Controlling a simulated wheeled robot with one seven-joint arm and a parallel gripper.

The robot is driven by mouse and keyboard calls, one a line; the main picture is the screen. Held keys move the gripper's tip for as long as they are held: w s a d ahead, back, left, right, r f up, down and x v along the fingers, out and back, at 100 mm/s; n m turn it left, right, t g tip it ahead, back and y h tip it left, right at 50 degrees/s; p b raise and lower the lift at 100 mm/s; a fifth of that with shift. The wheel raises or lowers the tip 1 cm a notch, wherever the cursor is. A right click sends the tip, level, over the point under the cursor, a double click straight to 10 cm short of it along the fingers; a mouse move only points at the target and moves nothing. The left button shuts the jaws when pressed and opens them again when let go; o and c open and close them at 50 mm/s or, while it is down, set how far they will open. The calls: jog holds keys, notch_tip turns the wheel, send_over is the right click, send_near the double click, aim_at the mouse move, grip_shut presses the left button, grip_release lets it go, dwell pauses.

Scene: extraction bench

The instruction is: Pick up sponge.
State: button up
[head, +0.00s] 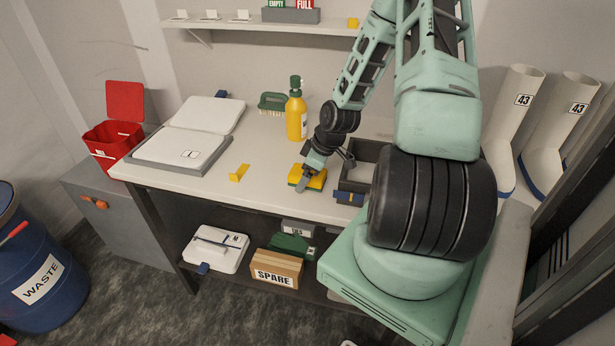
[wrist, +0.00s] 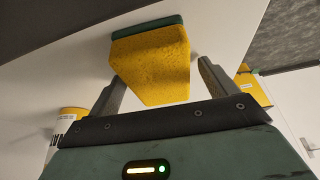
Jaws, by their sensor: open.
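The sponge (head: 314,183) is yellow with a dark green layer and lies on the bench near its front edge, left of a grey open box. In the wrist view the sponge (wrist: 152,65) shows its yellow face, with the green layer at the top. My gripper (head: 301,178) is at the sponge in the head view and partly covers it. In the wrist view my gripper (wrist: 164,82) is open, with one finger on each side of the sponge's near end. Gaps show between fingers and sponge, so it is not held.
The grey open box (head: 352,184) stands close on the right. A yellow spray bottle (head: 296,114) and a green brush (head: 272,102) stand behind. A small yellow piece (head: 239,172) lies to the left. Bare bench top (head: 262,150) lies between them.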

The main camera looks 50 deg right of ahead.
jog(key=shift+f, duration=0.15)
dwell(0.4)
jog(key=c, duration=1.1)
jog(key=shift+o, duration=0.2)
notch_tip(320, 180, up, 10)
jog(key=shift+r, duration=0.15)
